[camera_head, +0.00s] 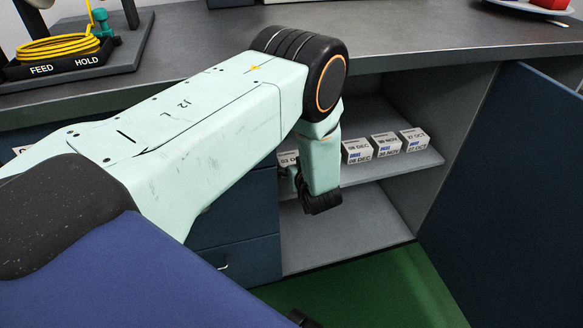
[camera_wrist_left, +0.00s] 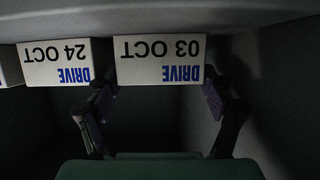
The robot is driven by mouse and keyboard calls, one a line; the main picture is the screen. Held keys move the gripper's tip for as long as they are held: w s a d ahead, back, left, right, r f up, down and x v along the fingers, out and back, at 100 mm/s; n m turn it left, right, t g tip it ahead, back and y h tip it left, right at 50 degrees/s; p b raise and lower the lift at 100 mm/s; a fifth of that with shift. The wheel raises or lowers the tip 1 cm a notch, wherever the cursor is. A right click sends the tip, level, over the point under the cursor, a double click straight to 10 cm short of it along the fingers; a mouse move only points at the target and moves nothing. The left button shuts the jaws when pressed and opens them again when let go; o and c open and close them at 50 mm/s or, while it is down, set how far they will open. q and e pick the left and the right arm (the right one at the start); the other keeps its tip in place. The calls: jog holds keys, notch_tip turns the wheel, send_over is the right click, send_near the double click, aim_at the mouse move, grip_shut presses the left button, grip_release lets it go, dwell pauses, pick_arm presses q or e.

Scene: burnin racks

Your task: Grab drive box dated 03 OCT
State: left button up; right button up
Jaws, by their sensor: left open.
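The white drive box dated 03 OCT (camera_wrist_left: 160,60) shows upside down in the left wrist view, its blue DRIVE label facing my camera. My left gripper (camera_wrist_left: 159,85) is open, with one dark finger near each lower corner of that box. I cannot tell whether the fingers touch it. In the head view my wrist mostly hides the left gripper. A box with a label starting with 03 (camera_head: 288,158) is partly covered there.
The 24 OCT box (camera_wrist_left: 56,62) stands close beside it in the wrist view. Farther right on the shelf (camera_head: 400,166) are boxes marked 08 DEC (camera_head: 357,151), 30 NOV (camera_head: 386,145) and 27 OCT (camera_head: 414,140). The dark countertop (camera_head: 420,45) overhangs the shelf. The lower compartment is empty.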

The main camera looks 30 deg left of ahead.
pick_arm(q)
jog(key=shift+w+a, duration=0.1)
jog(key=shift+a, duration=0.05)
jog(key=c, duration=0.9)
jog(key=shift+r, duration=0.1)
jog(key=shift+w+r+p, duration=0.2)
jog(key=shift+r+p, duration=0.2)
jog(key=shift+p, duration=0.15)
notch_tip(320, 180, up, 11)
jog(key=p, duration=0.5)
jog(key=w+d+b, duration=0.2)
jog(key=w+d, duration=1.1)
jog(key=w, duration=0.2)
jog(key=shift+f, duration=0.3)
